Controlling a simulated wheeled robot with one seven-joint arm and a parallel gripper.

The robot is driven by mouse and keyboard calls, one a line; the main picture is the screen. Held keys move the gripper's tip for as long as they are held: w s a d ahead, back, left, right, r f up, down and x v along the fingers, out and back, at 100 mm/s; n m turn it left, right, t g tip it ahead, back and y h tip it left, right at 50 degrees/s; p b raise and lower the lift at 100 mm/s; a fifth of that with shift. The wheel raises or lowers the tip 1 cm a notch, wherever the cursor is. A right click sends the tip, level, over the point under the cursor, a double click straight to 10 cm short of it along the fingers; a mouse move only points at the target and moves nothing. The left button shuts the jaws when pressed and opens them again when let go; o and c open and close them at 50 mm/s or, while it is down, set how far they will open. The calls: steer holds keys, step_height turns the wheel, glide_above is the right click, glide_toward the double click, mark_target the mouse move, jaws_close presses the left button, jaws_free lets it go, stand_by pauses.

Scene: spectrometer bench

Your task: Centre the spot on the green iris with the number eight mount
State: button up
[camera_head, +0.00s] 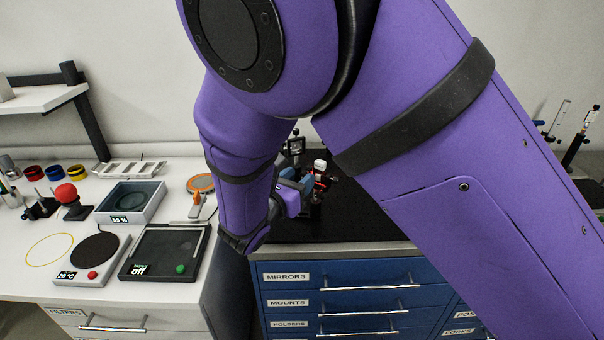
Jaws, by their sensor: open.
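My gripper (306,187) shows only in part beyond my purple forearm, over the black bench top. It is open. A small mount with red and white parts (320,172) stands right at its fingers; I cannot tell whether they touch it, and no number can be read on it. I cannot make out the green iris or the light spot; my arm covers much of the bench.
The black bench top (350,222) sits on blue drawers (338,283). On the left, a white counter (190,165) holds a grey box (131,203), a black tray (166,252), a red-knobbed device (67,195) and coloured rings. More posts (577,140) stand at the far right.

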steer(key=shift+x, duration=0.8)
steer(key=shift+c, duration=0.2)
jaws_close()
steer(key=m, duration=0.5)
steer(key=shift+m, duration=0.4)
steer(key=m, duration=0.5)
steer(key=shift+f+m, duration=0.1)
steer(key=shift+m, duration=0.3)
steer(key=shift+s, duration=0.1)
